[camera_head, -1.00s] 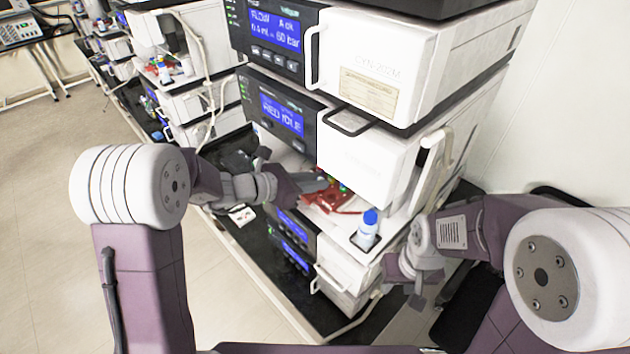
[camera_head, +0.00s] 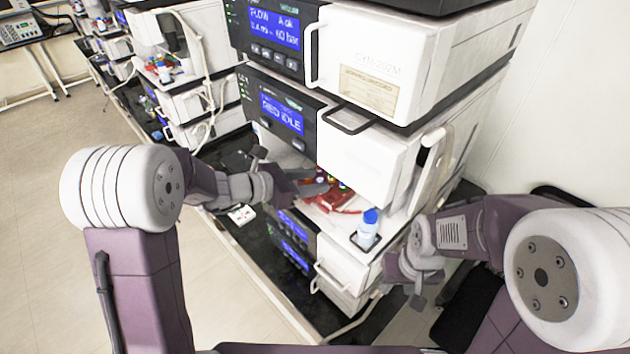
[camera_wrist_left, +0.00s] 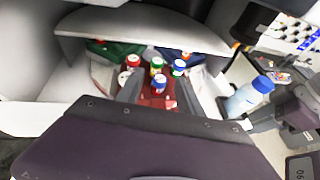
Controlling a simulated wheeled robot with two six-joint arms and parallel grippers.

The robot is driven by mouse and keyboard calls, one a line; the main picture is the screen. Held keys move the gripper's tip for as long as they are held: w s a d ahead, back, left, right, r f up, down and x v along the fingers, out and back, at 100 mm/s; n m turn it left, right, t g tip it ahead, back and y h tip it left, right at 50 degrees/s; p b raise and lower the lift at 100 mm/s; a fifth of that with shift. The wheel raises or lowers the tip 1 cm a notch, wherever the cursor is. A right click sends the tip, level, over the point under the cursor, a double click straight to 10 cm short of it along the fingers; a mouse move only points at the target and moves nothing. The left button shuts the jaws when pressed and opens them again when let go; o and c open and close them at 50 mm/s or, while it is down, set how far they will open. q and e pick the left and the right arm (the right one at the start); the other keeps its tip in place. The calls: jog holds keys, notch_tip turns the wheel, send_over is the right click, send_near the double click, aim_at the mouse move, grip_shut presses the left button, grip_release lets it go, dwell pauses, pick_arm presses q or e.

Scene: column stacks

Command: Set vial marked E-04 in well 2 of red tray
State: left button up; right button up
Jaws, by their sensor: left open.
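The red tray (camera_head: 330,200) sits on the shelf under the middle unit, partly hidden by my left gripper (camera_head: 312,184). In the left wrist view, part of the red tray (camera_wrist_left: 156,101) shows between the fingers of my left gripper (camera_wrist_left: 157,92), which is open. A blue-capped vial (camera_wrist_left: 159,84) appears between the fingers; I cannot tell its depth. Around it are vials with red (camera_wrist_left: 133,62), green (camera_wrist_left: 157,66), blue (camera_wrist_left: 179,68) and white (camera_wrist_left: 124,78) caps. No label E-04 or well number is readable. My right gripper (camera_head: 404,283) hangs low at the right, away from the tray.
A blue-capped bottle (camera_head: 368,228) stands in a holder at the shelf's front right corner. The white unit (camera_head: 365,155) overhangs the tray closely. A green tray (camera_wrist_left: 105,48) lies behind the red one. A tube (camera_head: 432,160) runs down the stack's right side.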

pick_arm(q)
jog(key=b+v, duration=0.1)
jog(key=v, duration=0.7)
jog(key=s+d+f+m+g+y+b, duration=0.25)
jog(key=s+f+m+g, duration=0.2)
jog(key=s+f, duration=0.3)
jog(key=s+d+f+m+g+y+b, duration=0.1)
jog(key=s+f+m+g+b, duration=0.2)
jog(key=s+f+m, duration=0.35)
jog(key=s+a+f+m+y, duration=0.1)
jog(key=a+f+m+y, duration=0.2)
jog(key=a+m, duration=0.3)
jog(key=s+a+f+m+t+y, duration=0.1)
jog(key=a+f+m+y, duration=0.3)
jog(key=a+m, duration=0.3)
jog(key=shift+s+a+f+m+b, duration=0.2)
jog(key=shift+s+f+m+b, duration=0.15)
jog(key=shift+f, duration=0.35)
